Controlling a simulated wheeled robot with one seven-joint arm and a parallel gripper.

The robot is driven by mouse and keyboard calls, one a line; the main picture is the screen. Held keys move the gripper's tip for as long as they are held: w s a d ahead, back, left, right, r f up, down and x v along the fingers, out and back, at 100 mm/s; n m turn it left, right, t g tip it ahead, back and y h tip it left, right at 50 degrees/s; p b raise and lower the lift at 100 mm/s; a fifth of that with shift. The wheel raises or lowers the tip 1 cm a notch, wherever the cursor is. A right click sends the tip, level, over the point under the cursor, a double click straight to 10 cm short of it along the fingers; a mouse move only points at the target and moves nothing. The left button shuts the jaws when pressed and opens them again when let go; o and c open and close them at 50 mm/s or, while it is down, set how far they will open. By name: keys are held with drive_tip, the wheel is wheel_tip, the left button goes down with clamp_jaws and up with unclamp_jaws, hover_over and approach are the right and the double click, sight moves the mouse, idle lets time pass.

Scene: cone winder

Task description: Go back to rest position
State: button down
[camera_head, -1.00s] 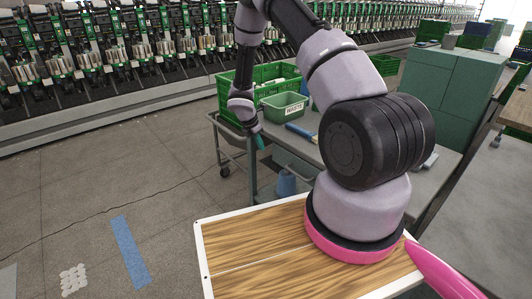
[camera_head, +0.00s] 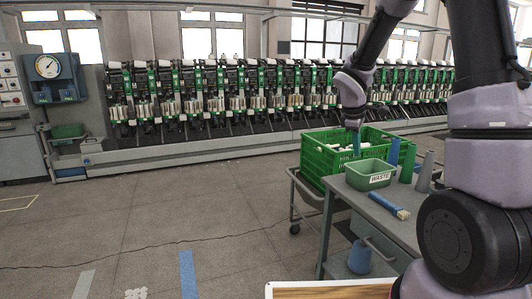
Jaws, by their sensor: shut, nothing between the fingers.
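My arm reaches out from the right side of the picture, bent at the elbow, with its wrist hanging down. My gripper (camera_head: 356,150) has teal fingers that point down and are shut with nothing between them. In the picture it overlaps the green crate (camera_head: 316,160), behind the waste bin; its exact height over the crate is hard to tell.
A grey table (camera_head: 345,190) holds a green bin marked WASTE (camera_head: 369,176), a blue-handled brush (camera_head: 388,205) and several cones (camera_head: 425,172). A blue cone (camera_head: 360,258) is under the table. The winder (camera_head: 230,105) runs along the back. The floor at left is mostly clear.

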drive_tip(key=s+a+r+m+t+y, duration=0.2)
drive_tip(key=s+r+m, duration=0.5)
drive_tip(key=s, duration=0.5)
drive_tip(key=s+a+r+m+t+y, duration=0.2)
drive_tip(key=s+r+m, duration=0.6)
drive_tip(key=s+r, duration=0.4)
drive_tip(key=shift+s+a+r+t+y, duration=0.3)
drive_tip(key=shift+s+a+y, duration=0.2)
drive_tip(key=shift+s, duration=0.15)
